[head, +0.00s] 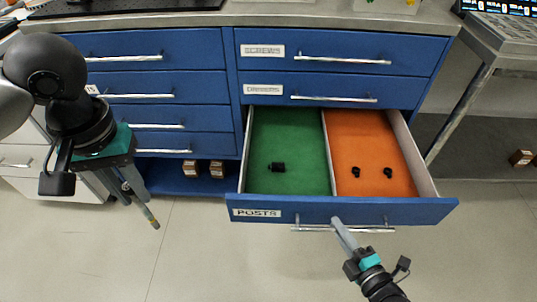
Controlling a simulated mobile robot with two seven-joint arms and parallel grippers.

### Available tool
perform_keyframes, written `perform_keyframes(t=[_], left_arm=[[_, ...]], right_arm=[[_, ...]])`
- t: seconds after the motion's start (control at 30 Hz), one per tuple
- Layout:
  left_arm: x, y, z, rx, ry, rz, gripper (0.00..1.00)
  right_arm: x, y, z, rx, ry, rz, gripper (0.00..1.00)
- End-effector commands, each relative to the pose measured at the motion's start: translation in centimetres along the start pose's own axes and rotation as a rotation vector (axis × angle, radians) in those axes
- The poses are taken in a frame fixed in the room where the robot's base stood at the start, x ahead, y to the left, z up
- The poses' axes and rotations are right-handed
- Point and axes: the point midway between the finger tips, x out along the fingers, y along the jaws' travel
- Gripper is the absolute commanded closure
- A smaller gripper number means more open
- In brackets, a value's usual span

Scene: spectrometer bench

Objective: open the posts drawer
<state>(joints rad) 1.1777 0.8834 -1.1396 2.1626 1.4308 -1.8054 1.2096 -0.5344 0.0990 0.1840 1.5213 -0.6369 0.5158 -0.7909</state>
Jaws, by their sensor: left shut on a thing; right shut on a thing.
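The posts drawer (345,211), labelled POSTS, is pulled well out of the blue cabinet. Its left compartment has a green floor (285,140) with one small black part (277,167). Its right compartment has an orange floor (365,135) with two small black parts (372,172). My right gripper (340,226) is shut on the silver drawer handle (375,230) at the front. My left gripper (132,188) points down at the left, clear of the posts drawer. It is shut on a slim object (152,218) with a yellowish tip, which I cannot identify.
Closed drawers labelled SCREWS (263,50) and DRIVERS (263,89) are above, with more closed drawers (150,50) at left. Small boxes (203,168) stand on the low shelf. A metal side table (490,60) is at right. The floor in front is clear.

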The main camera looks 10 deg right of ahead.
Motion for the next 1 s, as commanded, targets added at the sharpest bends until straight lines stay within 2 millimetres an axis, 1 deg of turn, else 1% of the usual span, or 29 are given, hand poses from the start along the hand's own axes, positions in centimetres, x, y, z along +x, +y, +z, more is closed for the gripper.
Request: perform_keyframes(t=[0.13,0.43,0.47,0.7,0.73,1.0], left_arm=[[-0.10,0.01,-0.01,0.000,0.000,0.000,1.00],[-0.09,0.01,-0.01,0.000,0.000,0.000,1.00],[-0.09,0.01,-0.01,0.000,0.000,0.000,1.00],[-0.10,0.00,-0.01,0.000,0.001,0.000,1.00],[-0.10,0.00,-0.01,0.000,0.001,0.000,1.00],[-0.17,0.00,-0.01,0.000,0.001,0.000,1.00]], right_arm=[[-0.39,-0.05,-0.17,-0.001,0.000,0.001,1.00],[-0.39,-0.07,-0.18,-0.001,0.001,0.001,1.00],[-0.39,-0.06,-0.18,-0.001,0.001,0.001,0.84],[-0.38,-0.07,-0.17,0.000,0.000,0.001,0.57],[-0.38,-0.07,-0.17,0.000,0.000,0.001,0.55],[-0.57,-0.08,-0.16,0.000,0.000,0.000,0.55]])
